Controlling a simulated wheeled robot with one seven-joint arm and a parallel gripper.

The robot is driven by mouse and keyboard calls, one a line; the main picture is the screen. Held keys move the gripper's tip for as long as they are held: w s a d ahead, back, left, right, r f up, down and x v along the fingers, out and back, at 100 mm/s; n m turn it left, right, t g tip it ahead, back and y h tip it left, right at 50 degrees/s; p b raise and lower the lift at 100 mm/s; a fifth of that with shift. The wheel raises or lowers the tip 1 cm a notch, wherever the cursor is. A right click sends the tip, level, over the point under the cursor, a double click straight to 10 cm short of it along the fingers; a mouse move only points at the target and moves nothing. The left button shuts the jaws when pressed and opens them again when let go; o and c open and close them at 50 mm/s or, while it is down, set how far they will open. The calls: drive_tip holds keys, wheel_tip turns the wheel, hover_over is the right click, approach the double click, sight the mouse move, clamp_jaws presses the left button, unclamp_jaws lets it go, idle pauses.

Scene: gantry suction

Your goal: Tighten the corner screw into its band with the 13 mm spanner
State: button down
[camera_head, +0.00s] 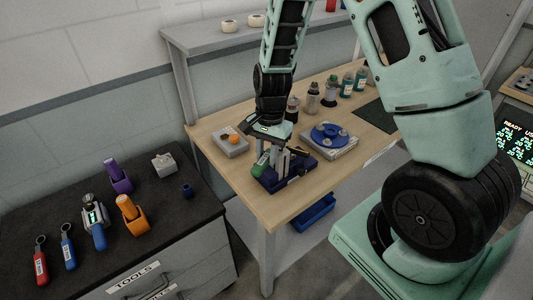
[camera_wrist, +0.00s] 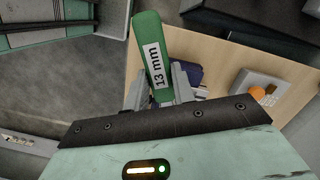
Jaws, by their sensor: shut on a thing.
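My gripper (camera_head: 281,165) is shut on the green-handled spanner (camera_wrist: 152,62), whose handle is labelled 13 mm in the wrist view. The green handle also shows left of the jaws in the head view (camera_head: 261,164). The spanner's working end is hidden. My gripper is low over a dark blue holder (camera_head: 300,181) near the front of the wooden table; I cannot tell whether the spanner touches it. A grey plate with a blue round part (camera_head: 328,133) and several metal knobs lies right of my gripper. I cannot make out the corner screw or its band.
A grey box with an orange knob (camera_head: 233,140) stands left of my gripper. Several bottles (camera_head: 330,91) stand behind. A dark tool cabinet (camera_head: 165,245) at the left bears several tools. A blue bin (camera_head: 312,213) is under the wooden table (camera_head: 275,213).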

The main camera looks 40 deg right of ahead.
drive_tip(key=shift+r+p, duration=1.95)
drive_tip(key=shift+r, duration=0.35)
drive_tip(key=shift+f, duration=0.15)
drive_tip(key=shift+f+b, duration=0.3)
drive_tip(key=shift+b, duration=0.2)
wheel_tip(320, 180, down, 11)
drive_tip(key=w+n+h+b, duration=0.1)
drive_tip(key=w+n+b, duration=0.1)
drive_tip(key=n+b, duration=1)
drive_tip(key=shift+w+n+g+b, duration=0.25)
drive_tip(key=shift+n+g+b, duration=0.05)
drive_tip(key=shift+g+b, duration=0.1)
